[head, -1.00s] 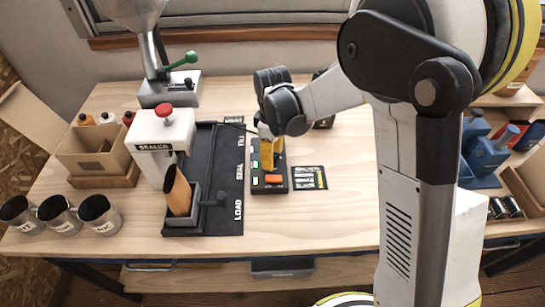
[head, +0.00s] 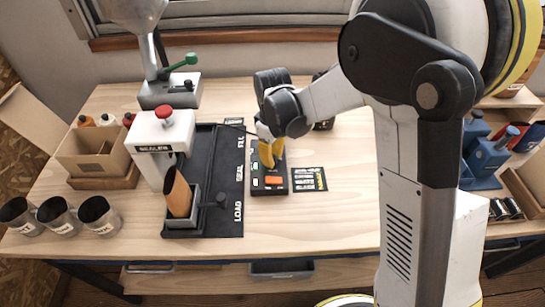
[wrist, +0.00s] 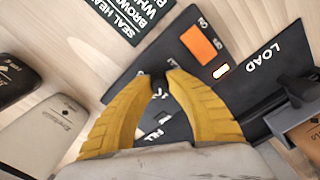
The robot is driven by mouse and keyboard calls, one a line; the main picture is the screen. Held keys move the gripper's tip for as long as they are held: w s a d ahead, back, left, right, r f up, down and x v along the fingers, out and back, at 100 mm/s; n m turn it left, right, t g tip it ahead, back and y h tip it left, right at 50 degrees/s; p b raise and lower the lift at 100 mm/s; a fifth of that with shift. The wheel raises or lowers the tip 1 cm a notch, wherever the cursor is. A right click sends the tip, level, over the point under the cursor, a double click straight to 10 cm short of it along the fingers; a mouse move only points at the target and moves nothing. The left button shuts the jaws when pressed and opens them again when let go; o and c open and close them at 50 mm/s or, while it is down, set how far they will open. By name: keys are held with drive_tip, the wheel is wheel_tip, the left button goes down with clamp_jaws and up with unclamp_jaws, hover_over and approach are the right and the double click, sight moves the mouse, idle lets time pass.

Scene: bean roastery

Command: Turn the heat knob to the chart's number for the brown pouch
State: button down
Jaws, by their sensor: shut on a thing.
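My gripper (head: 268,164) has its yellow fingers down on the dark control panel (head: 270,188). In the wrist view its tips (wrist: 160,84) are closed on a small dark knob (wrist: 159,80), mostly hidden between them. The knob's pointer and its setting cannot be read. The chart (head: 310,180) lies flat to the right of the panel; the wrist view shows part of it (wrist: 122,12), with a "SEAL HEAT" heading and a cut-off "BROW" line, its numbers out of frame. The brown pouch (head: 178,193) stands tilted in the grey holder at the LOAD end of the black track.
An orange button (head: 273,179) sits on the panel's near end. The white sealer (head: 160,140) stands to the left, beside the black track (head: 222,160). Several metal cups (head: 97,212) stand at the front left. The table's front right is bare.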

sight(273, 157)
drive_tip(key=m, duration=0.5)
drive_tip(key=shift+m, duration=2.3)
drive_tip(key=c, duration=1.2)
unclamp_jaws()
wheel_tip(273, 157, up, 12)
